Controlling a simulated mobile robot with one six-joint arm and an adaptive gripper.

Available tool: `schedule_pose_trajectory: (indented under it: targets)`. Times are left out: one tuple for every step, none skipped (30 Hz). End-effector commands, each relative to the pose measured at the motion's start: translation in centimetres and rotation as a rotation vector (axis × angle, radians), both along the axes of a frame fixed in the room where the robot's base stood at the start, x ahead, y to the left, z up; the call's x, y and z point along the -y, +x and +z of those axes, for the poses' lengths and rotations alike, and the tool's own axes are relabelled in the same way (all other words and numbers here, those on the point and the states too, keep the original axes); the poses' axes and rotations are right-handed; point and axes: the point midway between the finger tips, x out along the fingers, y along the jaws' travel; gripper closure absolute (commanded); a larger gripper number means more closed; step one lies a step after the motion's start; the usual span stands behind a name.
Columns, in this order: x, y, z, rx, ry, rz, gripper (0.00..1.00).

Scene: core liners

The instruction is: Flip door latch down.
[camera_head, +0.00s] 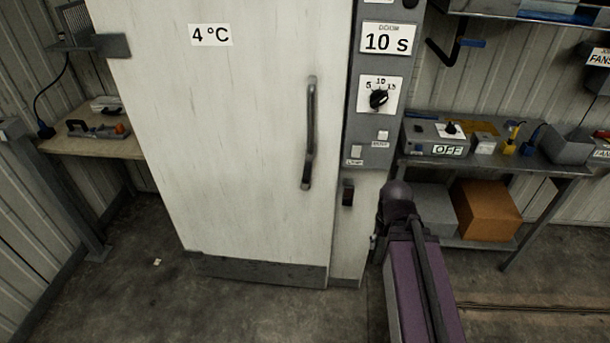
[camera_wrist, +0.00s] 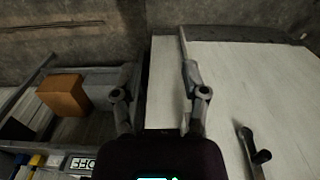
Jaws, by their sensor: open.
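The white cold-room door (camera_head: 240,150) is shut, with a long grey vertical handle (camera_head: 309,135) near its right edge. A small dark latch (camera_head: 348,192) sits on the narrow white frame right of the handle, below the grey control panel. My gripper (camera_wrist: 157,75) is open and empty in the wrist view, its two fingers over the frame strip beside the door. The handle (camera_wrist: 253,150) shows there at lower right, apart from the fingers. I cannot make out the latch in the wrist view. In the head view my purple arm stands right of the latch, and the fingers are not visible.
The control panel (camera_head: 382,95) carries a dial and labels. At right a grey bench (camera_head: 555,166) holds a switch box marked OFF (camera_head: 440,138); an orange box (camera_head: 485,210) is on its lower shelf. A small wooden table (camera_head: 95,145) is at left. Floor before the door is clear.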

Motion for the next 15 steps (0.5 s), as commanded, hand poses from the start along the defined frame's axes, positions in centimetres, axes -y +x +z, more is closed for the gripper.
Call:
schedule_pose_trajectory:
  targets:
    - [0.0, 0.0, 0.0, 0.0, 0.0, 0.0, 0.43]
    - [0.0, 0.0, 0.0, 0.0, 0.0, 0.0, 0.43]
    - [0.0, 0.0, 0.0, 0.0, 0.0, 0.0, 0.34]
    - [0.0, 0.0, 0.0, 0.0, -0.001, 0.001, 0.29]
    - [0.0, 0.0, 0.0, 0.001, -0.002, 0.003, 0.29]
    - [0.0, 0.1, -0.1, 0.004, -0.005, 0.008, 0.29]
    - [0.0, 0.1, -0.2, 0.006, -0.009, 0.014, 0.29]
    - [0.0, 0.2, -0.3, 0.011, -0.015, 0.022, 0.29]
    - [0.0, 0.3, -0.5, 0.017, -0.026, 0.037, 0.29]
    - [0.0, 0.5, -0.7, 0.024, -0.037, 0.052, 0.29]
    - [0.0, 0.6, -0.9, 0.031, -0.05, 0.071, 0.29]
    - [0.2, 0.9, -1.1, 0.045, -0.073, 0.095, 0.29]
    - [0.2, 1.2, -1.4, 0.056, -0.092, 0.121, 0.29]
    - [0.3, 1.4, -1.7, 0.068, -0.115, 0.152, 0.29]
    - [0.3, 1.9, -2.0, 0.086, -0.15, 0.2, 0.29]
